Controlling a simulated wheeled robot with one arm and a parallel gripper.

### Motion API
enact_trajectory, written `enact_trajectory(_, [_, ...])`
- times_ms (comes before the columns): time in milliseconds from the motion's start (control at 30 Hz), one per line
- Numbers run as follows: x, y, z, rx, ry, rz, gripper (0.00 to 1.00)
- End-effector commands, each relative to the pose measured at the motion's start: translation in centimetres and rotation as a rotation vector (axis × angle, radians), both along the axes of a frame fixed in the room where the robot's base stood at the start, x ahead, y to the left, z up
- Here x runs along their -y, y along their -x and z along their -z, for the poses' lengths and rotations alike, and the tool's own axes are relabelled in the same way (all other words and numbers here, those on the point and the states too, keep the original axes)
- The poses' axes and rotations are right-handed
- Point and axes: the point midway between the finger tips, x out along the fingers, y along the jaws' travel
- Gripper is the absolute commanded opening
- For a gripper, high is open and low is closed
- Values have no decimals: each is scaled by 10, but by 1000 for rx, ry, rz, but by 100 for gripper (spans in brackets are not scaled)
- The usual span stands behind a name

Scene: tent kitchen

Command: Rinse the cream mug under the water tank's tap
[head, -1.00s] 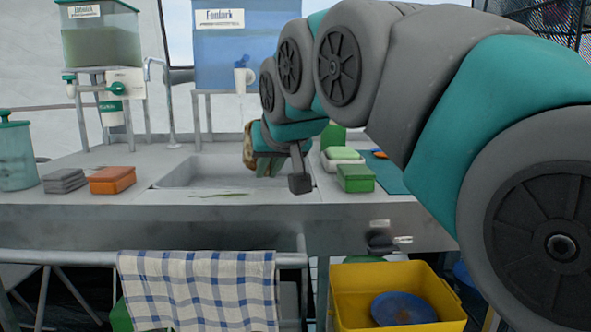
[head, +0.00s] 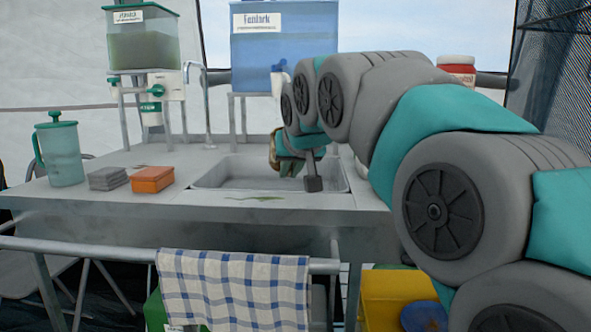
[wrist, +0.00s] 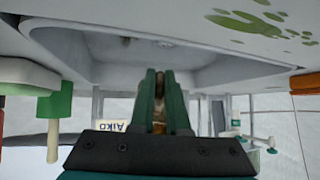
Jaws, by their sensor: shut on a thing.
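My gripper (head: 290,170) is low over the sink basin (head: 205,178), shut on a cream-and-brown thing, taken to be the cream mug (head: 273,150). Only a sliver of it shows at the gripper's left. In the wrist view, my gripper's two green fingers (wrist: 160,76) stand close together with a narrow brownish strip of the mug (wrist: 159,103) between them. Most of the mug is hidden. The water tank (head: 283,45), with blue water, stands on a frame behind the sink. Its white-and-blue tap (head: 279,72) is above and behind my gripper; I cannot tell whether water runs.
A second tank (head: 145,45) with a green rim stands back left, beside a thin metal faucet (head: 208,105). A checked towel (head: 235,285) hangs on the front rail. My arm hides the right counter.

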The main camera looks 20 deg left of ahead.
Motion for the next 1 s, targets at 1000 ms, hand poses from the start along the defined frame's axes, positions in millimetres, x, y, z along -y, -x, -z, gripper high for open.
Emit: enact_trajectory(1000, [-36, -50, 12, 1, 0, 0, 0])
